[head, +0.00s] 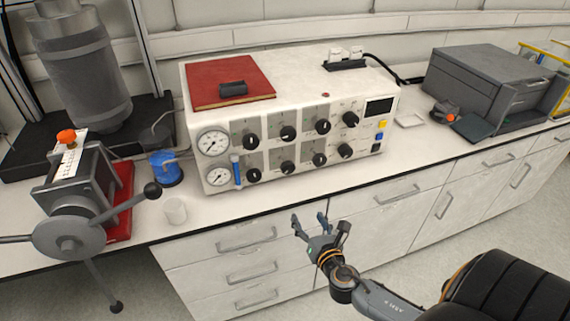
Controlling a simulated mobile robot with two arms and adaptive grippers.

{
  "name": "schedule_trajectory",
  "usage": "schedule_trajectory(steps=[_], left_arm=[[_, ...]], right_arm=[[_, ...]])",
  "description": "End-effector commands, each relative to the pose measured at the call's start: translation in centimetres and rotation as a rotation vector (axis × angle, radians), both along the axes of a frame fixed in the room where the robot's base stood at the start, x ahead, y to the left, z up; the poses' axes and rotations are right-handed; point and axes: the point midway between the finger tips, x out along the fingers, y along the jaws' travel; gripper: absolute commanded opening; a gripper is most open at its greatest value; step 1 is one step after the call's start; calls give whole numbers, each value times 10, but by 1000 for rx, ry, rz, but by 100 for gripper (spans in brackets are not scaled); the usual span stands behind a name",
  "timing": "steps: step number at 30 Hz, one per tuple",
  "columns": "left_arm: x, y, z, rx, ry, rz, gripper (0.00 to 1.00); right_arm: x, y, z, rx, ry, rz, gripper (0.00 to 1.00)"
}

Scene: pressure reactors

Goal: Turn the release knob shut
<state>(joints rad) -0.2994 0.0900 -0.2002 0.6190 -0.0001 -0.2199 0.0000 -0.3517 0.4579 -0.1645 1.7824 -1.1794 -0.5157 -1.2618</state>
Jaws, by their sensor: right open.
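A white control box (290,68) stands on the bench with two rows of black knobs on its front, among them an upper left knob (251,140) and a lower right knob (345,151). I cannot tell which one is the release knob; no label is readable. A grey device (80,185) with a spoked handwheel (68,238) and an orange knob (67,136) stands at the left. My right gripper (320,222) is open and empty in front of the drawers, below the control box and apart from everything. My left gripper is out of view.
Two gauges (213,142) sit at the panel's left end. A red book (228,80) lies on the box. A grey cabinet (490,85) is at right. The bench strip before the box is clear.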

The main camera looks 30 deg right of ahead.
Motion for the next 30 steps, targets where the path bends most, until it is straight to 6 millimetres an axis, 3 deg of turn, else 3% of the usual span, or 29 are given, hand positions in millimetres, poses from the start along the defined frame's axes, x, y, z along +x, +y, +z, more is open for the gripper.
schedule_trajectory(steps=[1,3,7,11,24,30], left_arm=[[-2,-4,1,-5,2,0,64],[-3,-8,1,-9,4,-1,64],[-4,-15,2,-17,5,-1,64],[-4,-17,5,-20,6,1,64],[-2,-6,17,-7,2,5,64],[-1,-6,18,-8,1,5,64]], right_arm=[[5,5,31,-98,-43,32,64],[9,9,61,-205,-85,56,64],[13,14,88,-304,-125,74,64],[24,12,93,-318,-132,74,64],[108,-8,92,-312,-130,74,64],[135,-14,91,-311,-129,74,64]])
